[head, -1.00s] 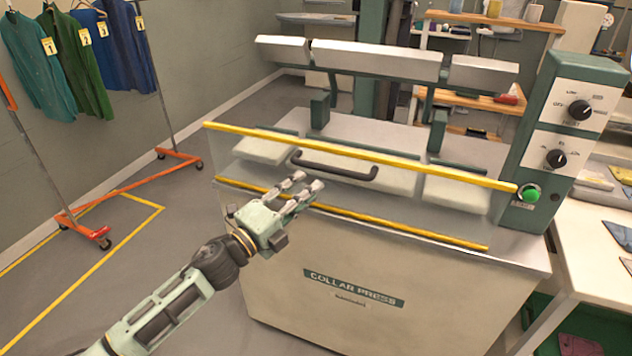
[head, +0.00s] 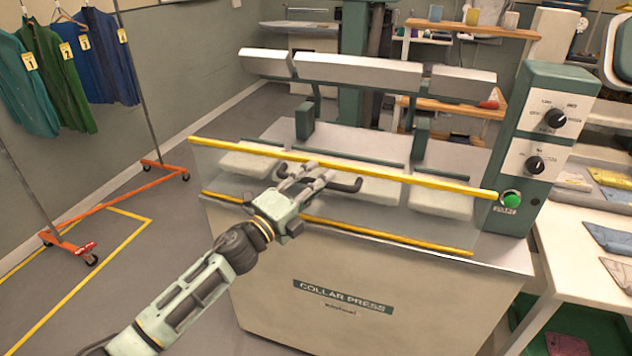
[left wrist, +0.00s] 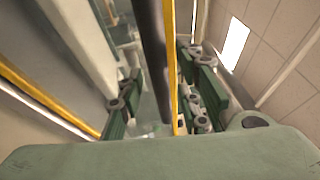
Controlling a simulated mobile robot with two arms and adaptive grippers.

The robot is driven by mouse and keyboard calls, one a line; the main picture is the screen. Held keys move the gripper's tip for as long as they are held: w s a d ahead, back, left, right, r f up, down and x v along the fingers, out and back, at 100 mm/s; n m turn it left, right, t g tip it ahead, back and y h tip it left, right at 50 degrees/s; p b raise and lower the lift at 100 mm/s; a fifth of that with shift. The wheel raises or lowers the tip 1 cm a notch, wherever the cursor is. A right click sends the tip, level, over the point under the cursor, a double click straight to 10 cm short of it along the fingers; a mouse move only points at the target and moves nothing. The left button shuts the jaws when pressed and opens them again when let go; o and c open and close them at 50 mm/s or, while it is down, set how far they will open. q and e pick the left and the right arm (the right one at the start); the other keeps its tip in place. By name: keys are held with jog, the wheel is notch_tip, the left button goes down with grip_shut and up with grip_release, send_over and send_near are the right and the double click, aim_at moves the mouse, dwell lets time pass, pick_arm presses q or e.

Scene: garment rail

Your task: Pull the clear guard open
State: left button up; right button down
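The clear guard (head: 420,181) is a see-through panel with yellow top and bottom edges, standing across the front of the collar press (head: 265,270). Its dark handle (head: 350,186) runs along the upper front of the panel. In the left wrist view the dark handle (left wrist: 155,60) runs between the two fingers of my left gripper (left wrist: 153,95), which stand apart with gaps beside the bar. My right gripper is not in view.
A control box (head: 545,150) with two dials and a green button (head: 511,199) stands at the guard's right end. A white table (head: 570,250) is further right. A garment rail (head: 115,197) stands at left. The floor between rail and press is clear.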

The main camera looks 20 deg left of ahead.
pick_arm(q)
grip_shut()
dwell(0.3)
jog(key=shift+f, duration=0.1)
